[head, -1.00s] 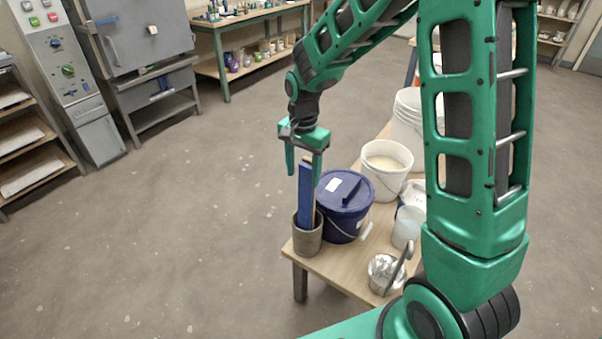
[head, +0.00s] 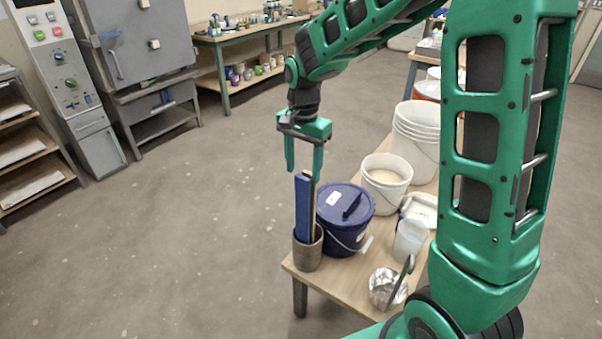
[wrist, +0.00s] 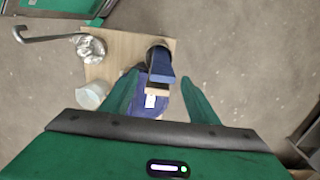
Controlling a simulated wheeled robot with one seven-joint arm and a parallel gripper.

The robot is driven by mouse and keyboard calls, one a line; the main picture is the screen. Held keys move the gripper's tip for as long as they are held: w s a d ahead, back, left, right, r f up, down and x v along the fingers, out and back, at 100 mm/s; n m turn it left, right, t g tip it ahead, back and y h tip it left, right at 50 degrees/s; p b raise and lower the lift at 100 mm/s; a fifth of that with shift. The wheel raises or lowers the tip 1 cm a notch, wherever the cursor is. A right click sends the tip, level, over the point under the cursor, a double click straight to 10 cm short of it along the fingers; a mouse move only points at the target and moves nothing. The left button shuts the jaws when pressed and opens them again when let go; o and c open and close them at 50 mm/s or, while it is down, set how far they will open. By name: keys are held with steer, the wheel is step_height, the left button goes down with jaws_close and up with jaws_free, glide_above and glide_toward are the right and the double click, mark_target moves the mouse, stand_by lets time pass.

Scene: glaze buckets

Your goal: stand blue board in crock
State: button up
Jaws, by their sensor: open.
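The blue board (head: 303,208) stands nearly upright in the grey-brown crock (head: 307,250) at the table's near left corner. A second strip with a pale edge (head: 313,205) stands beside it in the crock. In the wrist view the blue board's top (wrist: 161,66) lies between and beyond the two fingers, and the crock's dark rim (wrist: 158,44) shows behind it. My gripper (head: 303,172) is open above the board, its fingertips around the height of the board's top end. It seems to hold nothing. The board's lower end is hidden inside the crock.
A dark blue lidded bucket (head: 343,222) stands right beside the crock. A white bucket (head: 386,178), stacked white buckets (head: 416,135), a clear jug (head: 409,240) and a foil-like silver container (head: 386,287) share the wooden table (head: 342,290). The floor to the left is clear.

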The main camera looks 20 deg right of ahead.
steer(key=shift+r, duration=1.45)
steer(key=shift+s+d+r, duration=0.15)
steer(key=shift+s+d, duration=0.05)
steer(key=shift+d, duration=0.1)
steer(key=s+d+r+n, duration=0.1)
steer(key=s+d+r, duration=0.1)
steer(key=s+d, duration=0.7)
steer(key=s+d+r+n, duration=0.2)
steer(key=s+d, duration=0.5)
steer(key=s, duration=0.5)
steer(key=s+d+f+n, duration=0.1)
steer(key=s, duration=0.8)
steer(key=shift+s+d+f, duration=0.2)
steer(key=shift+s+f, duration=0.05)
steer(key=shift+f, duration=0.15)
